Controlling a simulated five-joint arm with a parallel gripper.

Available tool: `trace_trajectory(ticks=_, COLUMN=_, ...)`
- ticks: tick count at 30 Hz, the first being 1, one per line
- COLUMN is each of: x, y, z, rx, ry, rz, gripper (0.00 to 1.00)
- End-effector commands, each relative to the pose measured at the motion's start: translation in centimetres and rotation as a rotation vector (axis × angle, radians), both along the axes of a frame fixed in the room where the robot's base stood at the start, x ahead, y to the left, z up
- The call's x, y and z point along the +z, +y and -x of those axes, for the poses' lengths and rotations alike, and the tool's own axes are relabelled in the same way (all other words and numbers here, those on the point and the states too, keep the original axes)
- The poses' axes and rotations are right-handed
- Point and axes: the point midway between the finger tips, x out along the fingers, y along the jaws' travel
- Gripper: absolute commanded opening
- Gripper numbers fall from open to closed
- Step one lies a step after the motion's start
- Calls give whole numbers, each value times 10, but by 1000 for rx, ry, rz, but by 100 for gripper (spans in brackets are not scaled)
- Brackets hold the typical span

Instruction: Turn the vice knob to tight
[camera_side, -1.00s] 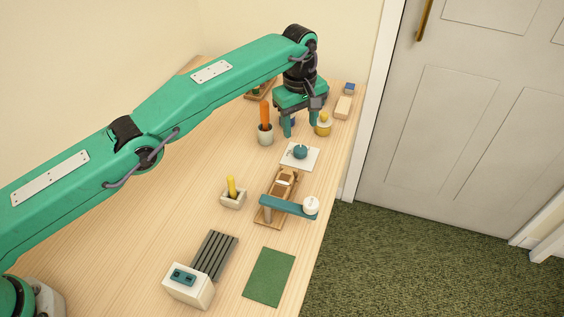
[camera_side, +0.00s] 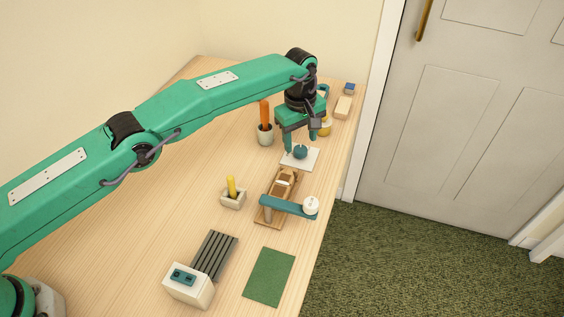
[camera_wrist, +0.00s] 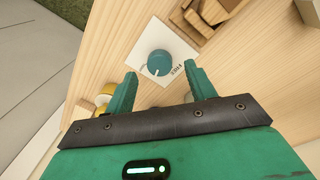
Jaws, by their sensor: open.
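The vice knob is a round teal knob (camera_side: 300,152) with a white pointer mark, on a white square plate (camera_side: 313,160) on the bench. In the wrist view the knob (camera_wrist: 160,63) lies ahead of my fingertips, and its pointer mark is on the lower left side. Printed lettering on the plate (camera_wrist: 143,40) is too small to read surely. My gripper (camera_side: 301,146) is above the plate, fingers pointing down. In the wrist view my gripper (camera_wrist: 164,82) is open and empty, with one finger to each side of the knob's line, apparently not touching it.
A wooden vice-like frame with a teal bar (camera_side: 287,207) stands just in front of the plate. An orange-handled item in a grey pot (camera_side: 265,134) is to the left. A yellow object (camera_side: 326,128) sits behind the gripper.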

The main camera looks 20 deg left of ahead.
Motion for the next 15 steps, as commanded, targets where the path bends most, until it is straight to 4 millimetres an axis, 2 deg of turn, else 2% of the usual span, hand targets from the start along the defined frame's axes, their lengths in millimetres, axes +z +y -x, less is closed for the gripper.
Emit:
trace_trajectory(ticks=6, x=-23, y=-1, z=-1, rx=0, ry=0, rz=0, gripper=55)
trace_trajectory(ticks=15, x=-30, y=-1, z=-2, rx=0, ry=-2, rz=1, gripper=55)
